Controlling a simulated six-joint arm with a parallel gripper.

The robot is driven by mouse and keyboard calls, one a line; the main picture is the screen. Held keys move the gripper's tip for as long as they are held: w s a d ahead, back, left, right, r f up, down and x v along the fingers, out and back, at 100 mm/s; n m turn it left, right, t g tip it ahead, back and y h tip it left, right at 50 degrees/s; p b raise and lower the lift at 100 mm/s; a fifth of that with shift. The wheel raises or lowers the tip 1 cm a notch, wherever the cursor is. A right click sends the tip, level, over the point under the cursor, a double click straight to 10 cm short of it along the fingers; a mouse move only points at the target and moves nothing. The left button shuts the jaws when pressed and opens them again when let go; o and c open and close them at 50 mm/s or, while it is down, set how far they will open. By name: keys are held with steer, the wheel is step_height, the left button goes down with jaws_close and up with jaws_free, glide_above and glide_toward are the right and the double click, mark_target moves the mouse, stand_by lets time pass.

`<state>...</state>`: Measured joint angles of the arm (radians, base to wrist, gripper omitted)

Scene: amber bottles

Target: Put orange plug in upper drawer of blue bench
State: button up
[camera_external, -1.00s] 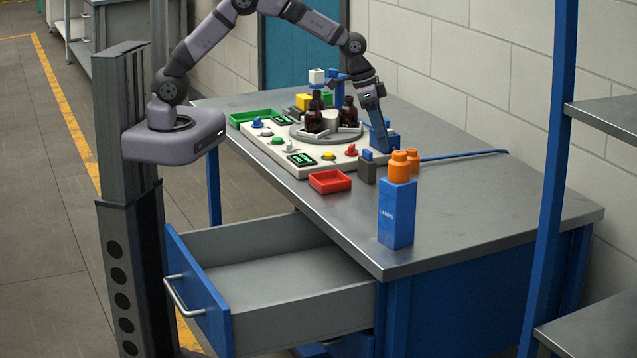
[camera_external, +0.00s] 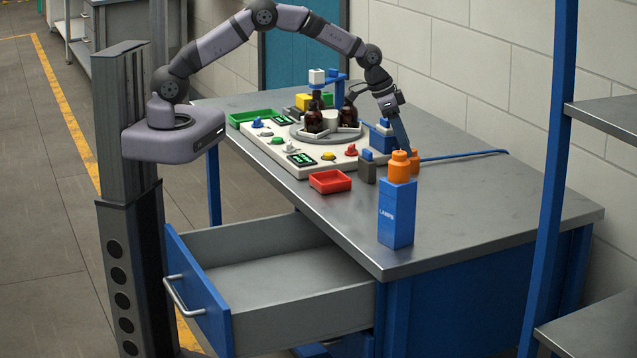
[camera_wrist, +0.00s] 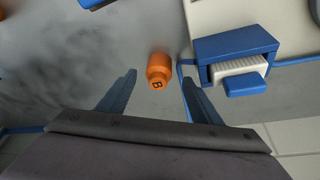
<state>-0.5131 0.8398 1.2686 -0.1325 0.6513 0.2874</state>
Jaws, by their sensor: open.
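The orange plug (camera_external: 415,162) stands on the bench top, partly hidden behind an orange-topped box in the external view. In the wrist view the orange plug (camera_wrist: 158,66) has a dark letter B and shows between my two fingers, slightly beyond their tips. My gripper (camera_external: 407,146) is open and empty, pointing down just above the plug; it also shows in the wrist view (camera_wrist: 158,78). Contact cannot be told. The upper drawer (camera_external: 260,278) of the blue bench (camera_external: 470,225) is pulled out and looks empty inside.
A blue LAMPS box (camera_external: 397,220) with an orange top stands at the bench's front corner, close to the plug. A red tray (camera_external: 330,182), a grey block (camera_external: 368,171) and a white panel with amber bottles (camera_external: 314,121) stand to the left. A blue cable (camera_external: 460,156) runs right.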

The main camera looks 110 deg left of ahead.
steer(key=shift+p+x, duration=0.95)
steer(key=shift+x, duration=1.6)
steer(key=shift+s+d, duration=0.1)
steer(key=shift+d, duration=0.05)
steer(key=shift+c, duration=0.7)
steer(key=c, duration=1.1)
steer(key=shift+r, duration=0.1)
steer(key=shift+c, duration=0.2)
step_height(320, 180, up, 10)
steer(key=shift+f+b, duration=0.1)
steer(key=shift+b, duration=1.1)
